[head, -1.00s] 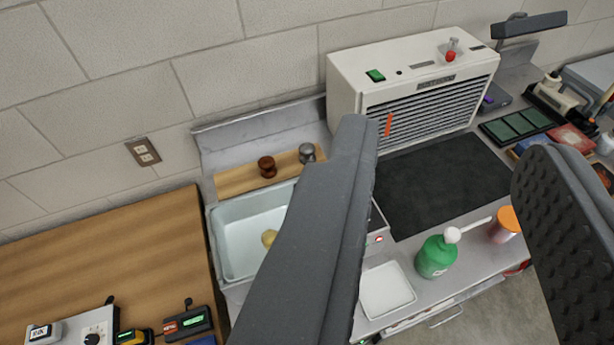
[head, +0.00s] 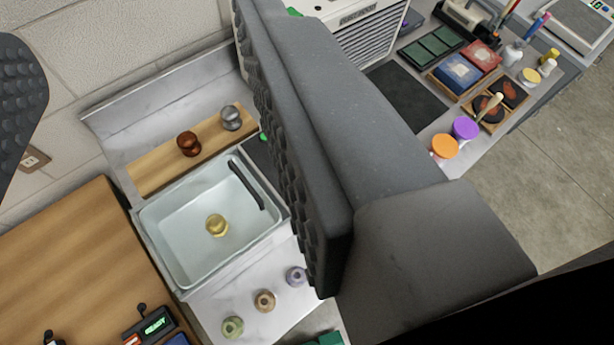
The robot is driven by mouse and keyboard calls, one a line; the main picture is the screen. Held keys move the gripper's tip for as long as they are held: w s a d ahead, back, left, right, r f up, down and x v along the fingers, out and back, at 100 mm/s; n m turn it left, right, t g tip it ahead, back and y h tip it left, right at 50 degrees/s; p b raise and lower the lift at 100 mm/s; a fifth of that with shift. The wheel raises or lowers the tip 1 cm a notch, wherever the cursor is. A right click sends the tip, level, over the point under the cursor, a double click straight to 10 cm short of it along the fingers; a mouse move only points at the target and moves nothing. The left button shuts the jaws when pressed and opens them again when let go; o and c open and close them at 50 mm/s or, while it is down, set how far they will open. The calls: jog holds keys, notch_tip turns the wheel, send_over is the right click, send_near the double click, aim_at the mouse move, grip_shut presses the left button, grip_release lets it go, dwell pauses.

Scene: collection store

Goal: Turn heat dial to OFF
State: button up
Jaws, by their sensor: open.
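I cannot make out a heat dial in the view now. My gripper (head: 145,70) is open and empty. One ridged dark finger shows at the left edge, and the other is large across the middle, hiding much of the bench behind it. A pale rectangular basin (head: 165,245) with a dark bar handle along its right side stands between the fingers, lower down. A yellow round piece (head: 217,225) lies in it. Three small round pieces, green (head: 232,327), tan (head: 264,300) and purple (head: 296,276), sit on the bench in front of the basin.
A wooden board (head: 150,180) behind the basin bears a brown knob (head: 188,144) and a grey knob (head: 231,118). A wooden table (head: 80,260) at left holds a device with a green display (head: 155,323). Orange and purple-topped jars (head: 445,148) stand at right.

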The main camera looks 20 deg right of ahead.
jog(key=w+d+f+m+g+p, duration=0.2)
jog(key=w+d+f+g, duration=0.25)
jog(key=w+f, duration=0.5)
jog(key=w+d+f+m+g+p, duration=0.25)
jog(key=w+f+g, duration=0.4)
jog(key=f, duration=0.55)
jog(key=d+f+g+p, duration=0.1)
jog(key=f, duration=0.6)
jog(key=d+f+m+g+p, duration=0.1)
jog(key=f, duration=0.7)
jog(key=d+f+g+p, duration=0.1)
jog(key=d+f, duration=0.1)
jog(key=f, duration=0.6)
jog(key=shift+w+d+f+g, duration=0.1)
jog(key=shift+w+f+g, duration=0.1)
jog(key=shift+w+g, duration=0.2)
